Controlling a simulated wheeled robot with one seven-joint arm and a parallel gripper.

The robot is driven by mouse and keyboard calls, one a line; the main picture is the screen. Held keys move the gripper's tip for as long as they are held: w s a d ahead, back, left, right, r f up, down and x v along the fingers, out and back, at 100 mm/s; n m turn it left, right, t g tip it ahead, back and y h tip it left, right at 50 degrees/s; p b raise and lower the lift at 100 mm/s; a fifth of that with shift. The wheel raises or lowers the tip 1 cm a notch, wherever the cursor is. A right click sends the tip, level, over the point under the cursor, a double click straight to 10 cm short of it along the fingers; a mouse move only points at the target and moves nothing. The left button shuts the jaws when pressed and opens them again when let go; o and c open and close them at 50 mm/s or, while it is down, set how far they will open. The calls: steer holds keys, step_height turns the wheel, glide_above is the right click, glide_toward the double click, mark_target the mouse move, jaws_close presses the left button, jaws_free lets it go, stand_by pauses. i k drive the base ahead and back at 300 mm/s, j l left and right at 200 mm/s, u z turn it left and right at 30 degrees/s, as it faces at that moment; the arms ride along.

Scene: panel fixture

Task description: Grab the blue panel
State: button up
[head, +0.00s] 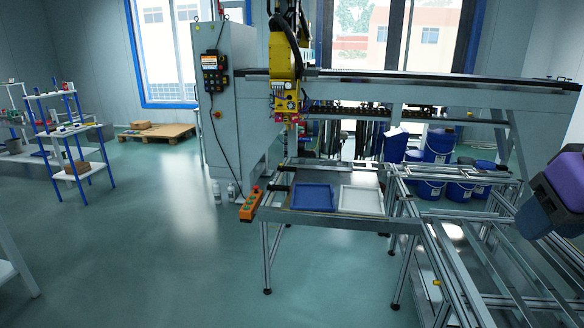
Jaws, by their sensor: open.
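The blue panel (313,197) lies flat on the metal frame table in the middle of the head view. It is a square with a slightly raised rim. A white panel (360,200) of similar size lies just to its right. Nothing covers the blue panel. My gripper and its fingers do not show. A dark blue and purple body at the right edge may be part of my arm, but I cannot tell.
The aluminium frame table (268,250) carries an orange button box (251,203) at its left corner. A yellow machine head (285,60) hangs behind the panels. Long rails (455,265) run along the right. Blue buckets (438,146) stand behind.

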mark_target(305, 196)
steer(key=i+j+u, duration=0.1)
steer(key=i+j, duration=0.8)
steer(key=i+l, duration=0.15)
steer(key=i, duration=0.35)
steer(key=i+l, duration=0.15)
steer(key=i, duration=0.35)
steer(key=i+l+u, duration=0.1)
steer(key=i, duration=0.4)
steer(key=i+l, duration=0.2)
steer(key=i, duration=0.3)
